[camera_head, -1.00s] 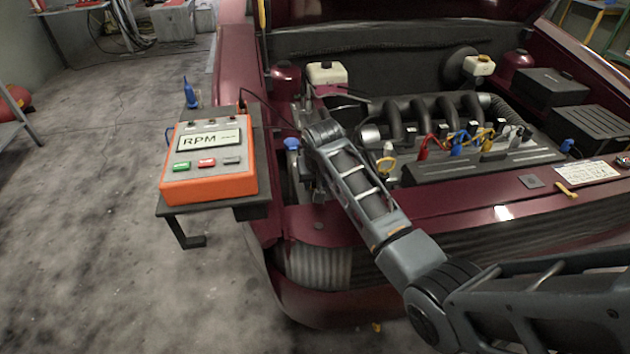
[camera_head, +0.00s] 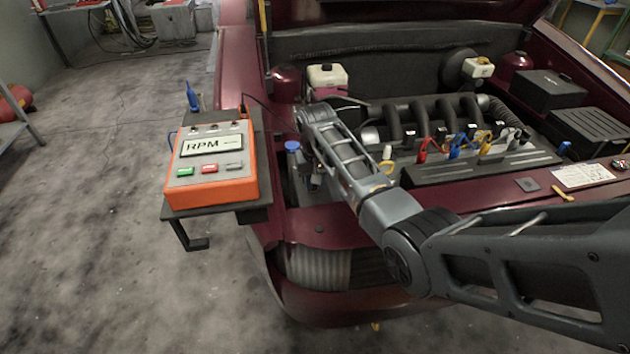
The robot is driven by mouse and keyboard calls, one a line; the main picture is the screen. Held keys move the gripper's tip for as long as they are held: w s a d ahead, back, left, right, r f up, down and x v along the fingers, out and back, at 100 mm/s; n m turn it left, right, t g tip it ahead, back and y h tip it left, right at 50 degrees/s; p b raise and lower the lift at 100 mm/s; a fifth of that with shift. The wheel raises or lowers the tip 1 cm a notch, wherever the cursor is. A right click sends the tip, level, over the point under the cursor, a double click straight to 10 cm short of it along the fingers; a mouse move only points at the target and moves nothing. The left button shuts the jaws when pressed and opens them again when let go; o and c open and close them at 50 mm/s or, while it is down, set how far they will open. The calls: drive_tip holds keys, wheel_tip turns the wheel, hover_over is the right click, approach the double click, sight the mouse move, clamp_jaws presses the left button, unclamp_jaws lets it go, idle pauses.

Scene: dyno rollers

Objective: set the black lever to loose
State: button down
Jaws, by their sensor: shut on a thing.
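My arm reaches from the right over the car's front edge into the left side of the engine bay. My gripper (camera_head: 315,181) points down there, small and partly hidden behind my own arm links. It is shut on what looks like the black lever, low beside the blue cap (camera_head: 292,146). The lever itself is mostly hidden by the gripper and arm, so its exact setting cannot be told.
An orange RPM box (camera_head: 211,165) with green, red and grey buttons stands on a dark shelf (camera_head: 254,212) left of the gripper. The engine (camera_head: 432,112) with coloured cables is to the right. A white reservoir (camera_head: 327,76) is behind. The floor at left is clear.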

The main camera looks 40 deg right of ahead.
drive_tip(key=shift+w+d+r, duration=0.15)
drive_tip(key=shift+w, duration=0.05)
drive_tip(key=c, duration=1)
unclamp_jaws()
drive_tip(key=shift+o, duration=0.2)
drive_tip(key=shift+s+r, duration=0.15)
drive_tip(key=shift+r, duration=1.8)
drive_tip(key=shift+s+r, duration=0.1)
drive_tip(key=shift+r, duration=1.8)
